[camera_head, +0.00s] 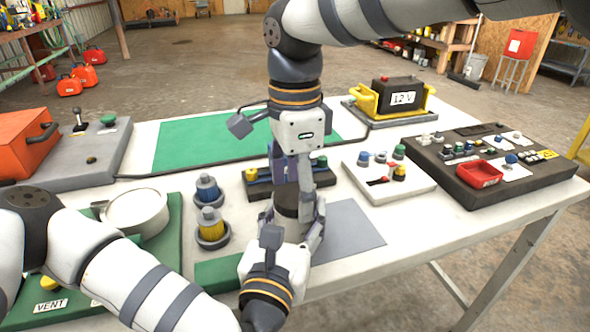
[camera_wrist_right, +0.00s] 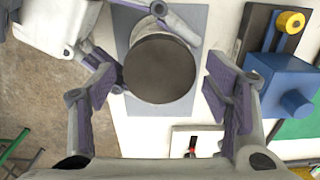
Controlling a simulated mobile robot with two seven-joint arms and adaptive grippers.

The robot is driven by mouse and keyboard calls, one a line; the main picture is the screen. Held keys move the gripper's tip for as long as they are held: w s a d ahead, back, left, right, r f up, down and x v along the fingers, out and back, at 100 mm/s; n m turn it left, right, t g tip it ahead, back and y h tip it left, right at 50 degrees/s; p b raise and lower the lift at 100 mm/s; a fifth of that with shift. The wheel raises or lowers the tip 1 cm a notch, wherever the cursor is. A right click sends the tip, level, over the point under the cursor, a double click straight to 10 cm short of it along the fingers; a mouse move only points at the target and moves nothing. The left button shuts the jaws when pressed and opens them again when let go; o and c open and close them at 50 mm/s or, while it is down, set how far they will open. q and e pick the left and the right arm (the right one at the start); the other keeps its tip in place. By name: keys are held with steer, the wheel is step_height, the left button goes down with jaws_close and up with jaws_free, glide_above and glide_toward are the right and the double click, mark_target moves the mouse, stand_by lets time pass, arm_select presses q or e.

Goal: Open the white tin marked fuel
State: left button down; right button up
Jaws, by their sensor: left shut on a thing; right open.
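A tin with a dark round lid (camera_head: 291,203) stands over the grey mat (camera_head: 350,231); the right wrist view shows the lid (camera_wrist_right: 160,68) from above. No fuel marking is readable, and the grippers hide much of the tin's side. My left gripper (camera_head: 294,228) is shut on the tin's body, coming from the near side. My right gripper (camera_head: 293,184) points down from above, open. In the right wrist view its fingers (camera_wrist_right: 160,86) are spread on either side of the lid, with gaps to it. The lid is on the tin.
A rack with yellow and green knobs (camera_head: 259,189) stands just behind the tin. A white knob panel (camera_head: 418,184) lies to the right. The green mat (camera_head: 200,146) behind is clear.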

steer(key=c, duration=1.2)
steer(key=o, duration=1.3)
